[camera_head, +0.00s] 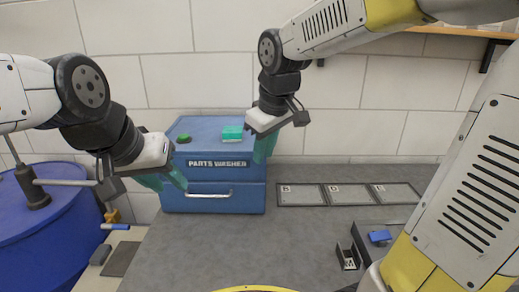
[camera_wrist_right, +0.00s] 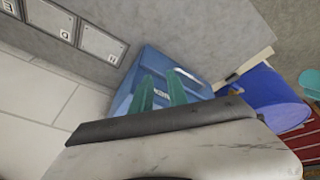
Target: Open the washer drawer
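The blue parts washer (camera_head: 222,172) stands at the back left of the grey bench in the head view. Its drawer (camera_head: 243,202) is at the bottom front and looks shut, with a silver bar handle (camera_head: 208,193). My left gripper (camera_head: 163,180) is left of the washer front, its teal fingers apart and empty. My right gripper (camera_head: 263,148) is by the washer's upper right side, fingers pointing down and empty. In the right wrist view its teal fingers (camera_wrist_right: 160,92) are apart, with the blue washer (camera_wrist_right: 125,88) beyond them; contact cannot be told.
A green button (camera_head: 184,138) and a teal block (camera_head: 232,132) are on the washer's top. A blue drum (camera_head: 40,220) stands at left. Labelled grey panels (camera_head: 347,194) lie right of the washer. The bench (camera_head: 225,245) before the drawer is clear.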

